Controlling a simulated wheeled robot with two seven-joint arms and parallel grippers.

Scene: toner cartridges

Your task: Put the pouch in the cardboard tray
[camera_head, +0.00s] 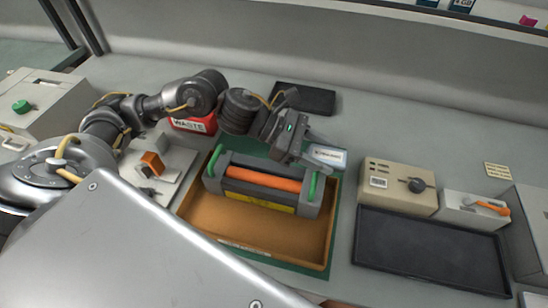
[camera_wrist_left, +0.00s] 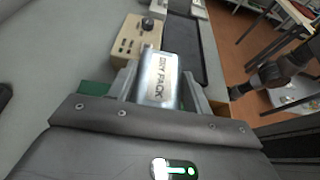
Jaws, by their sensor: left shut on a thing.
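The pouch (camera_head: 329,156) is silvery with a printed label. In the left wrist view the pouch (camera_wrist_left: 158,80) reads "DRY PACK" and sits between the fingers. My left gripper (camera_head: 311,156) is shut on it, at the back right corner of the tray in the head view. The cardboard tray (camera_head: 249,236) is brown and shallow, on a green mat. A grey toner cartridge (camera_head: 262,191) with an orange roller and green end handles fills its back part. The front of the tray is bare. A dark jointed arm part, likely my right one, shows in the left wrist view; its jaws are unclear.
A beige box with a knob (camera_head: 398,186) and a black tray (camera_head: 431,246) stand right of the cardboard tray. A red WASTE bin (camera_head: 193,124) and a grey fixture with an orange part (camera_head: 151,163) stand left. A dark flat pad (camera_head: 304,98) lies behind.

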